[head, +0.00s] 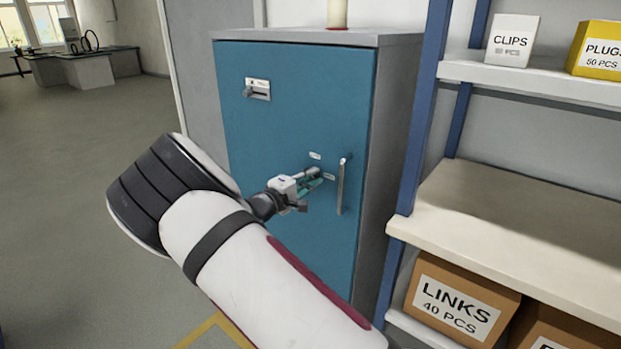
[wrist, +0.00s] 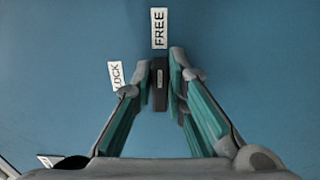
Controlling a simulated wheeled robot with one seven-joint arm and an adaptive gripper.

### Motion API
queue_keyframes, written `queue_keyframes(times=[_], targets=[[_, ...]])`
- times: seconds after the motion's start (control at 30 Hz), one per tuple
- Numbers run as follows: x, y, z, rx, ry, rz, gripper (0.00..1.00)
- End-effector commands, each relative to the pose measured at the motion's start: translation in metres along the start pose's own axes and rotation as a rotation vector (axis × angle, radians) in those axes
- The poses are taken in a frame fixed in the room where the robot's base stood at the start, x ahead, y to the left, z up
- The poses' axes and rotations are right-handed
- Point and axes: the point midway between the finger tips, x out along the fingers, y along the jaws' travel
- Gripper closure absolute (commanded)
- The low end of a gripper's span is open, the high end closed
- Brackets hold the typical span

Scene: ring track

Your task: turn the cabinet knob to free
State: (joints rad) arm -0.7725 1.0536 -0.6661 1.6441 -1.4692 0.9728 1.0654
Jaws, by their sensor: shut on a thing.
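The blue cabinet (head: 290,120) stands ahead with its door closed. In the wrist view the dark knob (wrist: 159,84) sits between my fingertips, upright, with its top end toward the FREE label (wrist: 159,28). The LOCK label (wrist: 115,75) is to its left, tilted. My gripper (head: 318,175) reaches the door left of the long vertical handle (head: 341,185). It also shows in the wrist view (wrist: 161,75), shut on the knob, a finger on each side. In the head view my gripper hides the knob.
A latch plate (head: 257,88) is at the door's upper left. A shelf unit (head: 520,200) with labelled boxes, one reading LINKS (head: 460,302), stands close on the right. Open floor (head: 80,180) lies to the left.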

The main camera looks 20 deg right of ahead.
Motion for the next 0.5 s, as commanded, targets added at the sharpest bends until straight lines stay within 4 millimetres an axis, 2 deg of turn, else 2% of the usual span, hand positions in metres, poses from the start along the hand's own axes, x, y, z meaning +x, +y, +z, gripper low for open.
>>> queue_keyframes(times=[0.33,0.37,0.4,0.43,0.5], targets=[[-0.0008,-0.0014,-0.0007,0.004,0.002,-0.003,1.00],[-0.0008,-0.0014,-0.0007,0.004,0.002,-0.003,0.82],[-0.0008,-0.0014,-0.0007,0.003,0.002,-0.003,0.73],[-0.0007,-0.0013,-0.0006,0.003,0.002,-0.003,0.67],[-0.0006,-0.0011,-0.0005,0.003,0.001,-0.002,0.67]])
